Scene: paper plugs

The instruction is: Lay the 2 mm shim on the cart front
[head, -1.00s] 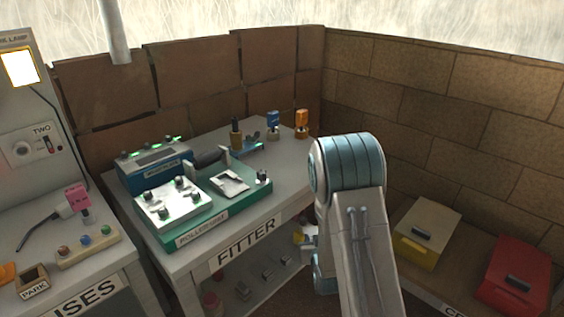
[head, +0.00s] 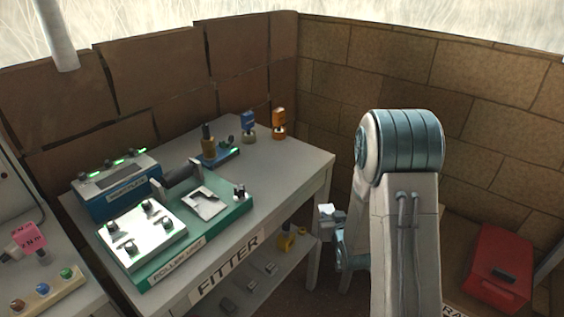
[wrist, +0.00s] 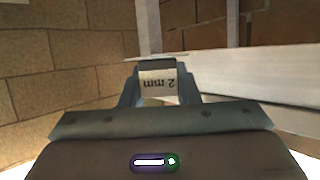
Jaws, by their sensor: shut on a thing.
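The 2 mm shim (wrist: 158,84) is a small pale piece with "2 mm" printed on it, upside down in the wrist view. My gripper (wrist: 160,95) is shut on it, with a finger on each side. In the head view my gripper (head: 332,218) hangs in the air right of the fitter bench, partly hidden by my arm. A small pale piece shows at its tip there. I cannot make out the cart front in either view.
The fitter bench (head: 300,165) carries a green roller unit (head: 235,215), a blue device (head: 118,190) and small stands. Its lower shelf holds a yellow object (head: 288,240). A red box (head: 498,268) is at the right. Brick walls (head: 400,75) close off the back.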

